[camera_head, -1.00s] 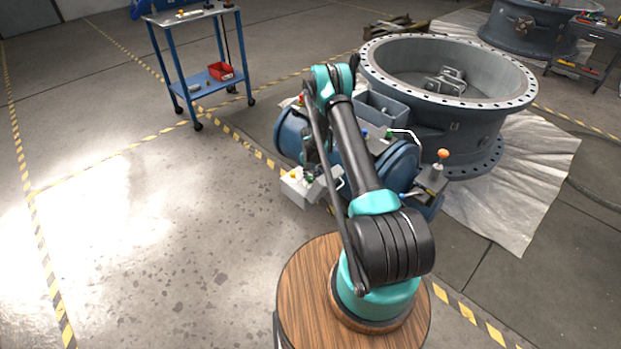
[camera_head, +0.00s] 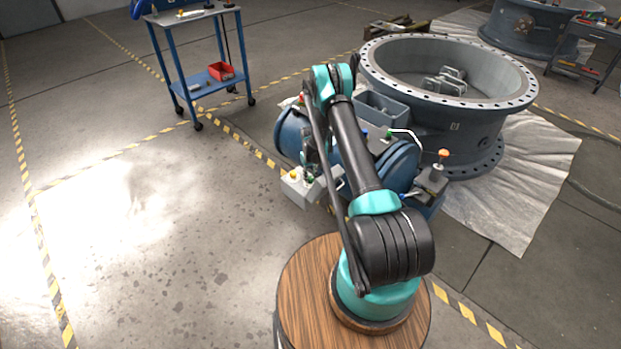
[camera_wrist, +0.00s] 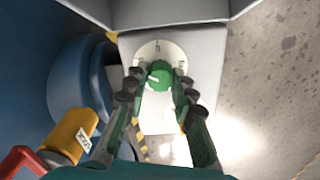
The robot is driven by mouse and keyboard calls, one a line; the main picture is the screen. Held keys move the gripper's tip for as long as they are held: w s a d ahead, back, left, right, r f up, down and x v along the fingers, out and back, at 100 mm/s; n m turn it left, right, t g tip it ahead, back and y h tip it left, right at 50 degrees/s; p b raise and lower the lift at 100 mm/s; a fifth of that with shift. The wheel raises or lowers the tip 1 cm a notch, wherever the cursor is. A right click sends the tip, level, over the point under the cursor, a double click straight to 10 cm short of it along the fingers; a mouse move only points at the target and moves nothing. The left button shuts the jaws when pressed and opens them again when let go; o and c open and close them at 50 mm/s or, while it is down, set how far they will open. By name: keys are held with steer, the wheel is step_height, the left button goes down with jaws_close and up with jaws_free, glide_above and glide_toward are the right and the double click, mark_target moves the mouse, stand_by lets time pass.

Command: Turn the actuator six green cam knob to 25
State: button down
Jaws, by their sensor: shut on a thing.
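The green cam knob (camera_wrist: 160,77) shows in the wrist view, on a round pale dial plate (camera_wrist: 159,50) with small dark marks too blurred to read. The dial sits on a light grey box (camera_wrist: 205,50). My gripper (camera_wrist: 160,84) has its two fingers on either side of the knob, shut on it. A small pale mark shows on the knob's left part. In the head view the arm reaches over the blue actuator body (camera_head: 290,132), and the knob and fingertips are hard to make out there.
In the wrist view a yellow tagged part (camera_wrist: 73,131) and a red handle (camera_wrist: 22,160) lie at the lower left. A blue cylinder (camera_wrist: 72,85) is left of the box. In the head view a large flanged valve ring (camera_head: 450,125) stands behind, and a blue cart (camera_head: 190,60) stands upper left.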

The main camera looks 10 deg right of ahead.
mark_target(311, 178)
steer(key=shift+n, duration=0.3)
stand_by(0.4)
steer(key=c, duration=1.3)
jaws_free()
steer(key=shift+o, duration=0.2)
step_height(311, 178, up, 12)
